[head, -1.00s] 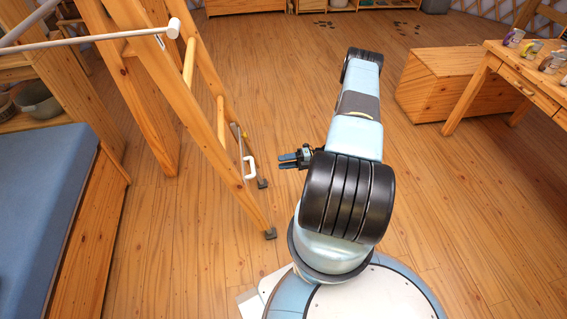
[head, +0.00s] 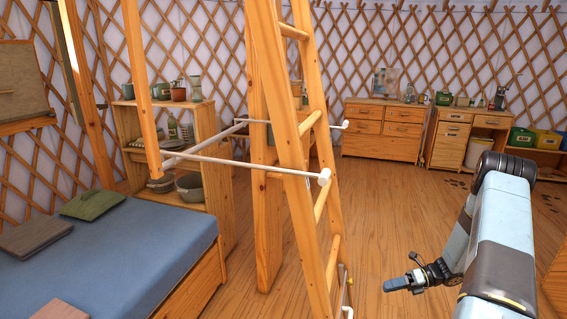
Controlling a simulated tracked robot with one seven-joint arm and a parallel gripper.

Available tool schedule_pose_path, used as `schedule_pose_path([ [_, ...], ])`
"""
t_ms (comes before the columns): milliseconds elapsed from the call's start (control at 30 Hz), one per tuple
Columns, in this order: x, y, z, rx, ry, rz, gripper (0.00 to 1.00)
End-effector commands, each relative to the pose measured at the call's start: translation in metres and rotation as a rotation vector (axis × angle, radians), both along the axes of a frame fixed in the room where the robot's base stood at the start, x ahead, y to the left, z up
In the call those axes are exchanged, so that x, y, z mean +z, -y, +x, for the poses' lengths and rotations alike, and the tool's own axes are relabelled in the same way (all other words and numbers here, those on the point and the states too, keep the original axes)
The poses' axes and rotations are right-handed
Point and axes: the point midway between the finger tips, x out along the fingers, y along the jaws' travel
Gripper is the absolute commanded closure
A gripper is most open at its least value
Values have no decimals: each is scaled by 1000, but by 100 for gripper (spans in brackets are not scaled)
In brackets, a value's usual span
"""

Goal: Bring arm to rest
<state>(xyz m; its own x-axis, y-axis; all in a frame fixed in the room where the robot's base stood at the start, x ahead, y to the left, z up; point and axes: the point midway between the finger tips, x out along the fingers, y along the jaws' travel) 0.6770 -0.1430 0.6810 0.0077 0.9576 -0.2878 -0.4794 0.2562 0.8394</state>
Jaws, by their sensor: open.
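My arm (head: 487,240) stands at the right of the head view, rising and folding back down at a dark joint. My gripper (head: 397,284) hangs in front of it, pointing left, above the wooden floor. Its fingers are seen nearly side-on and the gap between them is hard to make out. Nothing shows in its grasp. It is to the right of the wooden ladder (head: 290,130), apart from it.
White rails (head: 245,166) stick out from the ladder. A bed (head: 120,255) with a blue mattress is at left. Shelves with pots (head: 170,120) stand behind it. A chest of drawers (head: 382,128) and a desk (head: 460,138) line the back wall. The middle floor (head: 385,205) is clear.

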Motion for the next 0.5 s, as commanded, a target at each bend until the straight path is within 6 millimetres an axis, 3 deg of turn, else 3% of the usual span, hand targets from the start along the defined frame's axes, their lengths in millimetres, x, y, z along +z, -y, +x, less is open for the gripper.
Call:
schedule_pose_path([
  [100, 39, -6, 5, 84, 97, -66, 56],
  [500, 153, -33, 2, 371, 412, -257, 56],
])
